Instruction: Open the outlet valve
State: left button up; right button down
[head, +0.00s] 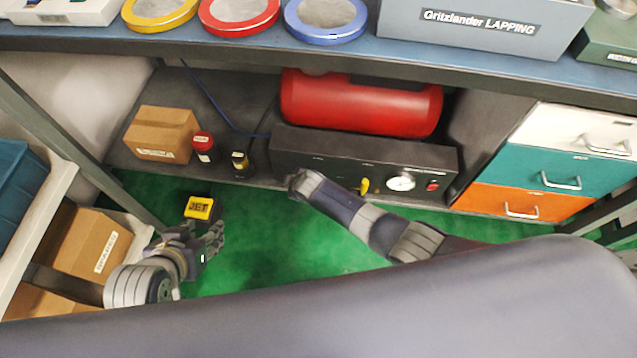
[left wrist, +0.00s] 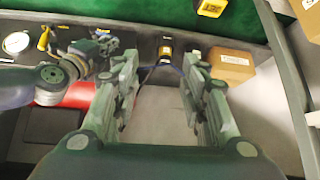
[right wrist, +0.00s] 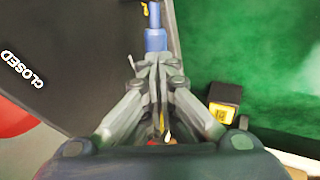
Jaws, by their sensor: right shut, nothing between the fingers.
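The black control panel (head: 340,152) under the red tank carries a yellow lever (head: 364,186), a gauge (head: 401,183) and a red button (head: 432,187). The lever also shows in the left wrist view (left wrist: 43,39). My right gripper (head: 294,184) is shut and empty at the panel's left end, left of this lever. In the right wrist view, a blue fitting (right wrist: 155,40) with a yellow part above it lies just beyond the fingertips; touching cannot be told. A CLOSED label (right wrist: 22,69) is on the dark panel. My left gripper (left wrist: 162,75) is open and empty, low at the left.
A yellow-and-black box (head: 199,207) lies on the green floor near my left gripper. A cardboard box (head: 163,134), a red-capped bottle (head: 203,146) and a dark yellow-banded bottle (head: 240,160) stand left of the panel. Drawers (head: 545,172) are at the right. The tabletop (head: 340,55) overhangs the shelf.

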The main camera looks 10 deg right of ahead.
pick_arm(q)
jog(key=w+d+r+t+h+b, duration=0.1)
jog(key=w+d+r+t+b, duration=0.1)
jog(key=w+r+t, duration=0.5)
notch_tip(320, 180, up, 3)
jog(key=shift+w+d+f+h+b, duration=0.2)
jog(key=shift+w+d+h+b, duration=0.15)
jog(key=shift+w, duration=0.5)
pick_arm(e)
jog(key=a+f, duration=0.1)
jog(key=f, duration=0.2)
jog(key=shift+w+a, duration=0.15)
jog(key=shift+a, duration=0.25)
jog(key=shift+f, duration=0.1)
